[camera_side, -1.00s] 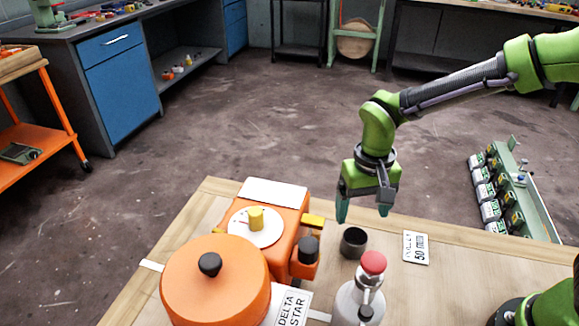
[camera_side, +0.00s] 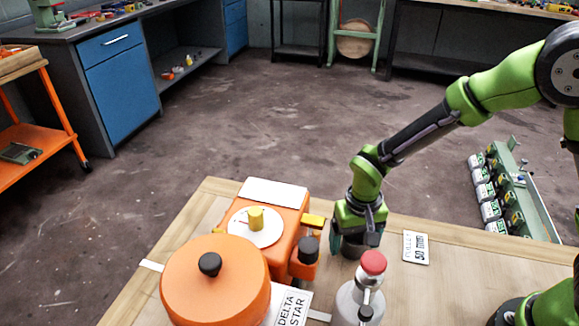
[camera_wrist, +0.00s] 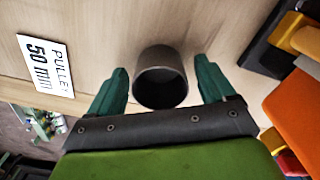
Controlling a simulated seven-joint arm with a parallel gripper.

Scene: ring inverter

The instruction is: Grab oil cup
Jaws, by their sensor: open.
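The oil cup is not labelled; a small dark round cup (camera_wrist: 161,78) stands upright on the table. In the wrist view it lies between the two green fingers of my gripper (camera_wrist: 160,92), with a gap on each side. In the side view my gripper (camera_side: 355,245) is lowered over the dark cup (camera_side: 351,252), which is mostly hidden behind it. A grey metal can with a red cap (camera_side: 373,262) stands in front of my gripper. Whether it is an oil can, I cannot tell.
An orange machine (camera_side: 215,280) with a black knob and yellow knob stands close to the left. A "PULLEY 50 mm" card (camera_side: 416,247) lies to the right, also in the wrist view (camera_wrist: 47,65). The wooden table right of the card is clear.

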